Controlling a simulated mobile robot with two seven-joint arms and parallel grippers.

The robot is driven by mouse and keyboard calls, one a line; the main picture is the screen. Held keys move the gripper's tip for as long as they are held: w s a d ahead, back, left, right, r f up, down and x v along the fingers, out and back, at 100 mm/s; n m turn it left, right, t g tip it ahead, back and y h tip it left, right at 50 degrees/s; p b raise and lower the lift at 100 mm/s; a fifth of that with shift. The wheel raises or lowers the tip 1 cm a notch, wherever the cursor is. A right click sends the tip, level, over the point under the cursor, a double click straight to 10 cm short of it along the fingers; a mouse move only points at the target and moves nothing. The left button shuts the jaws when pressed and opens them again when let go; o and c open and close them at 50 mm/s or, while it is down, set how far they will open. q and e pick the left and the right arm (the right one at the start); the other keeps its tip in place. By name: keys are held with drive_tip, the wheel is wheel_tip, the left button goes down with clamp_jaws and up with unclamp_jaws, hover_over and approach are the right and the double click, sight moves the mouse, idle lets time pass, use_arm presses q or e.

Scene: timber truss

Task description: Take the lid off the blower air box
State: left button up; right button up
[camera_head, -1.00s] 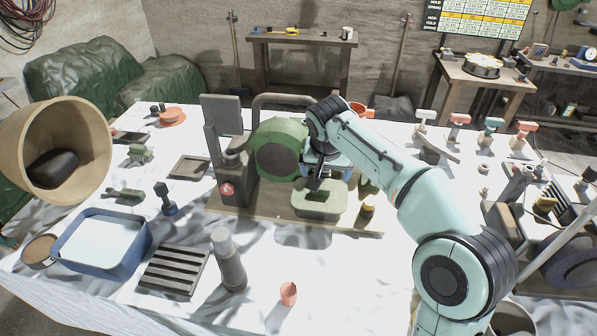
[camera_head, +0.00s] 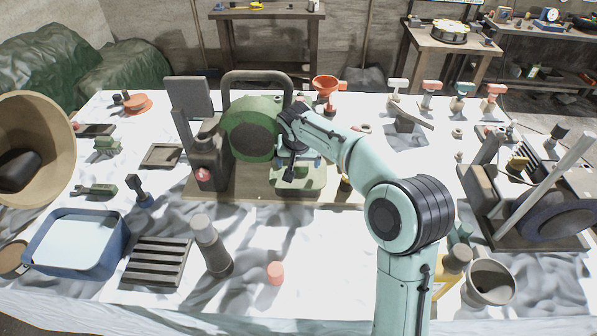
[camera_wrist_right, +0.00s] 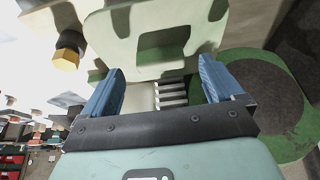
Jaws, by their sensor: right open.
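The blower has a round green housing (camera_head: 250,128) on a wooden base board (camera_head: 230,188). A pale green air box (camera_head: 312,180) stands on the board to its right, partly hidden by my right gripper. My right gripper (camera_head: 290,172) is open just above the box. In the right wrist view the open blue fingers of the gripper (camera_wrist_right: 160,86) face a pale green part with a cut-out (camera_wrist_right: 150,45), which looks like the lid or its handle. Pale slats (camera_wrist_right: 172,92) show between the fingers. I cannot tell whether the fingers touch the lid. My left gripper is not in view.
A black tube handle (camera_head: 257,76) arches behind the housing, and a dark post (camera_head: 203,165) stands to its left. An orange funnel (camera_head: 326,86) is behind the box.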

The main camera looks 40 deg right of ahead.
sight(298, 169)
drive_tip(key=shift+x, duration=1.25)
drive_tip(key=shift+r, duration=0.1)
drive_tip(key=c, duration=1.1)
drive_tip(key=shift+c, duration=0.2)
